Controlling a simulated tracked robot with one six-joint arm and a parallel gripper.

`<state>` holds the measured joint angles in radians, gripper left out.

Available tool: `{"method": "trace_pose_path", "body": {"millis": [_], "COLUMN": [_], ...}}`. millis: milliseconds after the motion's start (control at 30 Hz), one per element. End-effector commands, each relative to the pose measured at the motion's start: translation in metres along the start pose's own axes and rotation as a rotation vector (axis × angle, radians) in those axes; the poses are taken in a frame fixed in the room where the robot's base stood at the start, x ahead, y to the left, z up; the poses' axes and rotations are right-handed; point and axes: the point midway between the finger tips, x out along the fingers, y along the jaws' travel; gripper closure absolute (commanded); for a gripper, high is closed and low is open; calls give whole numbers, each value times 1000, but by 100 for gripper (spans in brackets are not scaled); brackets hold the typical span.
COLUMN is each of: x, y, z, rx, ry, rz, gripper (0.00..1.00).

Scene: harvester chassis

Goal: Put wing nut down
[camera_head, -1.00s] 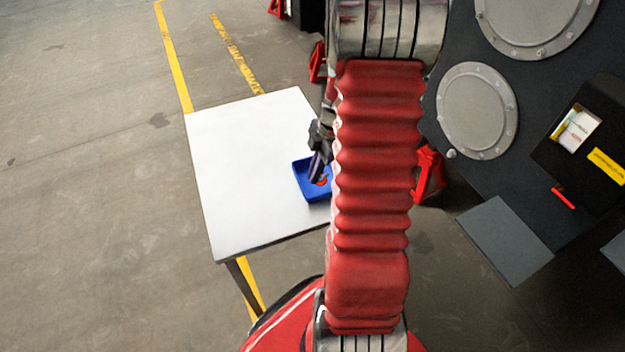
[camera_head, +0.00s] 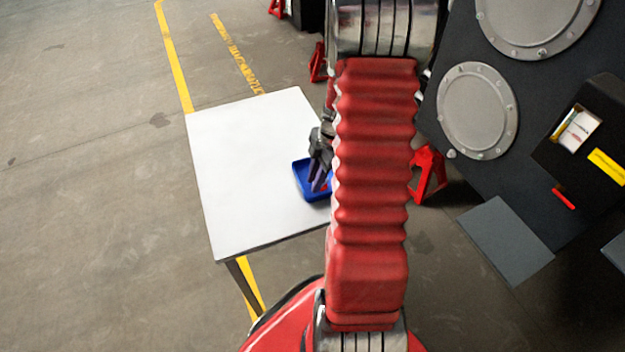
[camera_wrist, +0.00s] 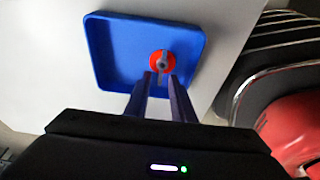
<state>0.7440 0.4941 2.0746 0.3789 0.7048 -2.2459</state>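The wing nut (camera_wrist: 162,62), a red round piece with a grey wing, is in the blue tray (camera_wrist: 105,50), toward the tray's right side in the wrist view. In the head view a small bit of red shows in the blue tray (camera_head: 301,176), mostly covered by my fingers. My gripper (camera_wrist: 160,78) is over the tray with its two fingers apart. The fingertips are just beside the wing nut, with a gap on each side of its grey wing. Whether the fingertips touch the tray floor cannot be told.
The blue tray sits on a white table (camera_head: 240,160), near its right edge in the head view. The rest of the tabletop is clear. A dark chassis panel (camera_head: 470,190) with round covers and a red jack stand (camera_head: 428,175) stand to the right.

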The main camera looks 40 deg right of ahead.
Motion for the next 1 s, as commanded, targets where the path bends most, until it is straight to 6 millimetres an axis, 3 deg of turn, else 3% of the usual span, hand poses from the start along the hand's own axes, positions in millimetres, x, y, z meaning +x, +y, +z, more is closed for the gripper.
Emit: {"method": "trace_pose_path", "body": {"millis": [367, 1000], "x": [-14, -113], "y": [1, 1], "z": [0, 0], "rx": [0, -1], "ry": [0, -1], "rz": [3, 2], "gripper": [78, 78]}}
